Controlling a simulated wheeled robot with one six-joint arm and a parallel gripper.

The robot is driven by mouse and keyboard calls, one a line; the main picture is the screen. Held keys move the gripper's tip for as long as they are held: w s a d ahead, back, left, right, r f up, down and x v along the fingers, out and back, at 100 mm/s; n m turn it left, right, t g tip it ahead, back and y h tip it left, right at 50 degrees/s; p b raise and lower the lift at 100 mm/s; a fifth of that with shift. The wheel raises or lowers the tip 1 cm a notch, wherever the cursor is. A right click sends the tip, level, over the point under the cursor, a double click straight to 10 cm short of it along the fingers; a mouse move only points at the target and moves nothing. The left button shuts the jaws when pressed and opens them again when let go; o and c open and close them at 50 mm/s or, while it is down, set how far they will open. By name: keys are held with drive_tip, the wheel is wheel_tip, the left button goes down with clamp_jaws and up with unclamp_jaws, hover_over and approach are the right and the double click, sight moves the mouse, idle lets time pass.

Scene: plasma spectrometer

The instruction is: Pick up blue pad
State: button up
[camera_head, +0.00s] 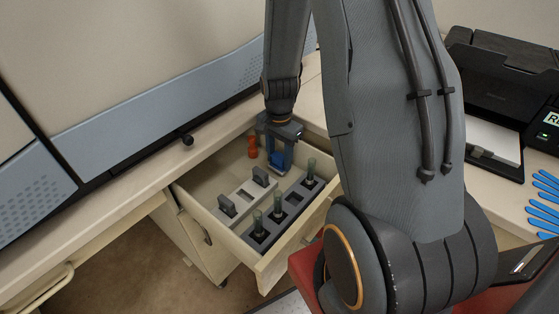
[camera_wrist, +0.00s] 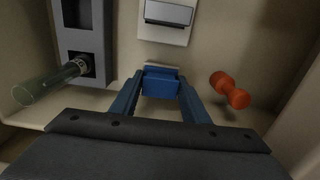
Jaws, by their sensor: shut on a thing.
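The blue pad (camera_wrist: 160,82) is between the two fingers of my gripper (camera_wrist: 160,92) in the wrist view. My gripper is shut on it. In the head view my gripper (camera_head: 280,158) points down into the back of the open drawer, with the blue pad (camera_head: 278,168) low between its fingers. I cannot tell whether the pad touches the drawer floor.
The open drawer (camera_head: 262,268) holds a pale rack (camera_head: 245,195) with dark pads, a dark rack (camera_head: 284,215) with several glass vials, and an orange piece (camera_head: 252,147). A printer (camera_head: 500,85) and blue gloves (camera_head: 545,205) are on the right counter.

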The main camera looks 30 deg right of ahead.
sight(279, 156)
wheel_tip(279, 156, up, 9)
drive_tip(key=shift+r+b, duration=0.1)
drive_tip(key=shift+b, duration=0.3)
